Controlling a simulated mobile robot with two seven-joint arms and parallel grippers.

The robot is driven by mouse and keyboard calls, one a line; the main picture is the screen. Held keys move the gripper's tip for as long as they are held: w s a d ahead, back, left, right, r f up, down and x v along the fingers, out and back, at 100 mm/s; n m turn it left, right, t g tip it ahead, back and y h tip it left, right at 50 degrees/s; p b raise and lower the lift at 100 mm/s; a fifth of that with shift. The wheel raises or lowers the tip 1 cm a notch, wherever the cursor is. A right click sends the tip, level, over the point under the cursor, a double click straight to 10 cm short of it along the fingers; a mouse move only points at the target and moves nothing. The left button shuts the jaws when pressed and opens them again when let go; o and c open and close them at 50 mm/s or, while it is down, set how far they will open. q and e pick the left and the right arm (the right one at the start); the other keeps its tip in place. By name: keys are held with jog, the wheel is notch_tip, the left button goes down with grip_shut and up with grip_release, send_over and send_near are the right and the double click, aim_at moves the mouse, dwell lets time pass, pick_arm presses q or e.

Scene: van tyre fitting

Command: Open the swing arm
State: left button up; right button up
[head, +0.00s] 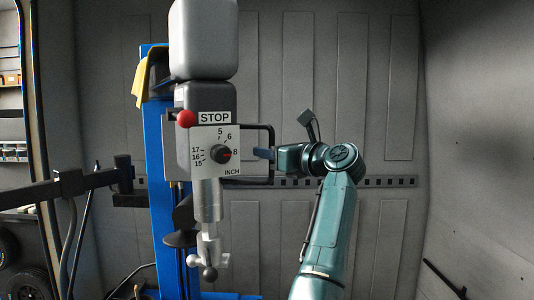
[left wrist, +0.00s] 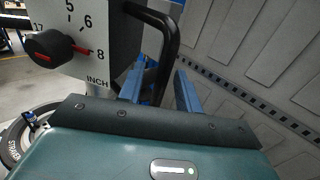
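The swing arm of the tyre machine carries a grey head with a STOP label and a white dial plate (head: 215,138). A black loop handle (head: 271,135) sticks out on the plate's right side; it also shows in the left wrist view (left wrist: 172,40). Below hangs the silver mounting shaft (head: 208,200). My left gripper (head: 264,153) is at the handle's right bar. In the left wrist view its two blue fingers (left wrist: 160,90) are apart, and the handle bar runs down between them, with gaps visible. Whether a finger touches it I cannot tell. My right gripper is not in view.
A blue column (head: 157,130) with a yellow cloth (head: 146,78) stands behind the head. A black horizontal arm (head: 65,188) reaches in from the left. A grey panelled van wall (head: 380,90) is behind. Tyres (head: 28,283) lie at lower left.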

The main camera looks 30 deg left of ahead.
pick_arm(q)
jog(key=b+v, duration=0.2)
jog(key=v, duration=0.9)
jog(key=shift+d+b, duration=0.4)
jog(key=shift+s, duration=0.1)
jog(key=shift+c, duration=0.4)
